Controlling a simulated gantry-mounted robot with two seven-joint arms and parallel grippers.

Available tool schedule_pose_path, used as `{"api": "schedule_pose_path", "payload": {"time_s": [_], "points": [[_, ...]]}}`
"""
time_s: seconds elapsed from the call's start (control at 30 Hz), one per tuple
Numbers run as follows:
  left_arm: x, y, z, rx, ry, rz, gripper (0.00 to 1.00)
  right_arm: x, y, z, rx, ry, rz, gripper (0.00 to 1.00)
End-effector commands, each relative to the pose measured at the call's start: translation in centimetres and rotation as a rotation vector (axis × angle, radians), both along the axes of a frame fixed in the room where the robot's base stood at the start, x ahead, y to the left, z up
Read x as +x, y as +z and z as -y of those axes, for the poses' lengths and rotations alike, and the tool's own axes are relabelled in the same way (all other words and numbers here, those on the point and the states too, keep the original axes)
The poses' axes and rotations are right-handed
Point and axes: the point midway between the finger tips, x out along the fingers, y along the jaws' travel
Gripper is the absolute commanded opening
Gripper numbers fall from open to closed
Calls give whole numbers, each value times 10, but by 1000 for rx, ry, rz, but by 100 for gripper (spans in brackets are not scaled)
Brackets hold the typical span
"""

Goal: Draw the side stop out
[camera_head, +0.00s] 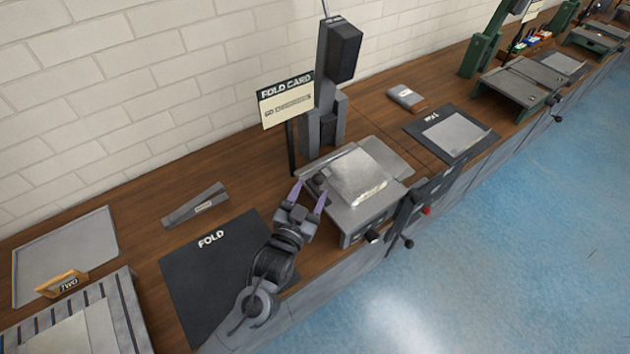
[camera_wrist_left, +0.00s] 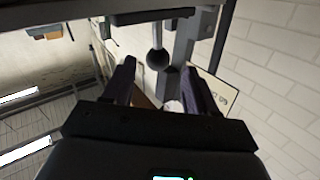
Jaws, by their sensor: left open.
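The grey folding machine (camera_head: 352,220) stands on the bench with a pale sheet (camera_head: 362,178) on its top plate. At its left side a small dark ball knob (camera_head: 320,181) shows, and it also shows in the left wrist view (camera_wrist_left: 157,59) on a short stem under a grey bar. I take this knob for the side stop's handle, but cannot be sure. My left gripper (camera_head: 310,192) is open at the machine's left side, its fingertips close to the knob. In the left wrist view the knob appears between the fingers (camera_wrist_left: 159,75), with no visible grip on it. My right gripper is not seen.
A dark FOLD mat (camera_head: 195,285) lies left of the machine. A FOLD CARD sign (camera_head: 287,100) and a dark upright post (camera_head: 340,50) stand behind. A black lever (camera_head: 408,243) sticks out in front. A grey wedge-shaped piece (camera_head: 195,206) lies on the wooden bench.

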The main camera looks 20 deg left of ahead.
Motion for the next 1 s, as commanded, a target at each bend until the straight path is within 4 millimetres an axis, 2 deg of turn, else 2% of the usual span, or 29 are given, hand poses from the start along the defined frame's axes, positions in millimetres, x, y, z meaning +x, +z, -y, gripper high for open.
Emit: {"api": "schedule_pose_path", "payload": {"time_s": [0.03, 0.2, 0.4, 1.0], "points": [[-10, 1, 0, 0, -1, -2, 57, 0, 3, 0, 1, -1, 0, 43], [-37, 0, -1, 0, -2, -2, 57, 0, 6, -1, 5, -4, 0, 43], [-55, 0, -2, 1, 0, 0, 57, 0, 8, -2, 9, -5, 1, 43], [-59, 0, -2, 1, 0, 0, 57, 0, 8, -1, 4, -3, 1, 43]]}}
